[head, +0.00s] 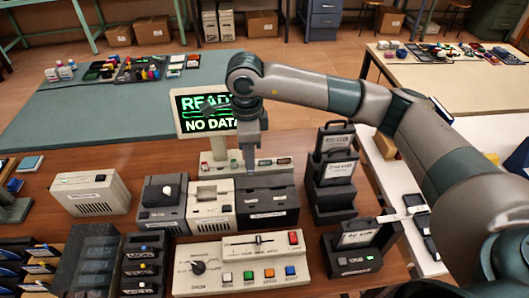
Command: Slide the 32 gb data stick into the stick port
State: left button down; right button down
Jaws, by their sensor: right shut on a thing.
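My right arm reaches in from the right, and its right gripper (250,150) points down in front of the monitor. It is shut on a small, narrow grey piece, probably the data stick (249,168); its label cannot be read. I cannot tell which opening is the stick port, or whether the held piece touches the base. My left gripper is not in view.
Grey and white device boxes (210,212) stand in front of the base. A control panel (215,258) with knob, slider and coloured buttons lies nearer. Black card holders (333,195) stand right of it, racks (143,287) at lower left. A white box (91,207) sits left.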

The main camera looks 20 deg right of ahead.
aim_at(249, 172)
jog(key=shift+w+a+f, duration=0.15)
jog(key=shift+f, duration=0.15)
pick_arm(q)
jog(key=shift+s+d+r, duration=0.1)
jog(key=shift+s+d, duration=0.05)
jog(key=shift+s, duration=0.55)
pick_arm(e)
jog(key=shift+w+a, duration=0.1)
jog(key=shift+f, duration=0.15)
